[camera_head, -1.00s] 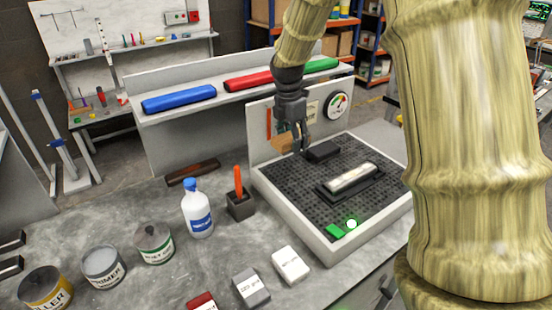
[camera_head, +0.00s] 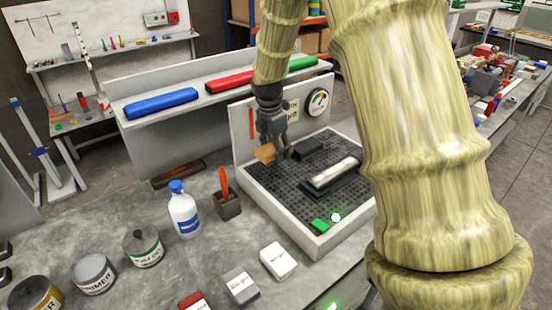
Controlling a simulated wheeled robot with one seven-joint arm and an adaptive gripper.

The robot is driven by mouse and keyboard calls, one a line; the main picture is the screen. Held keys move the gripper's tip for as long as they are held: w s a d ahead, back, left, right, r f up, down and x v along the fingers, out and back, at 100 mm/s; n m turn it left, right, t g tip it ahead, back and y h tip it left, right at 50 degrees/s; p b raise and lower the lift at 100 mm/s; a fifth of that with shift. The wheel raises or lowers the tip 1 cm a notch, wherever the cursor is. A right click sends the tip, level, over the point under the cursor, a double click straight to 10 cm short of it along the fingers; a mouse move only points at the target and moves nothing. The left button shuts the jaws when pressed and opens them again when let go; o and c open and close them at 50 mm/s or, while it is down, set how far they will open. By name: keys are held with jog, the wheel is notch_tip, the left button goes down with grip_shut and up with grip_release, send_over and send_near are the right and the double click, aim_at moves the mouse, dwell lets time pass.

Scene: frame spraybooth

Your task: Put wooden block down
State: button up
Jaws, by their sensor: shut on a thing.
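My gripper (camera_head: 276,148) is shut on a small tan wooden block (camera_head: 264,153) and points down over the back left part of the black perforated bed of the spray booth tray (camera_head: 262,195). The block shows at the left side of the fingers, close above the bed. I cannot tell whether it touches the bed. A dark block (camera_head: 307,148) lies just right of the gripper. A silvery bar on a dark base (camera_head: 335,173) lies further right on the bed.
A dark holder with an orange tool (camera_head: 227,204), a white bottle (camera_head: 184,212), several cans (camera_head: 143,248) and a white box (camera_head: 278,261) stand left and in front. A gauge panel (camera_head: 317,101) stands behind.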

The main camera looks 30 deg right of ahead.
aim_at(276, 168)
jog(key=shift+w+a+f, duration=0.1)
jog(key=shift+w+f, duration=0.15)
jog(key=shift+f, duration=0.3)
jog(key=shift+s+f, duration=0.2)
jog(key=shift+f, duration=0.45)
jog(key=shift+w+f+p, duration=0.15)
jog(key=shift+f+p, duration=0.8)
jog(key=shift+p, duration=0.1)
jog(key=shift+f, duration=0.15)
jog(key=shift+f, duration=0.3)
jog(key=shift+f, duration=0.2)
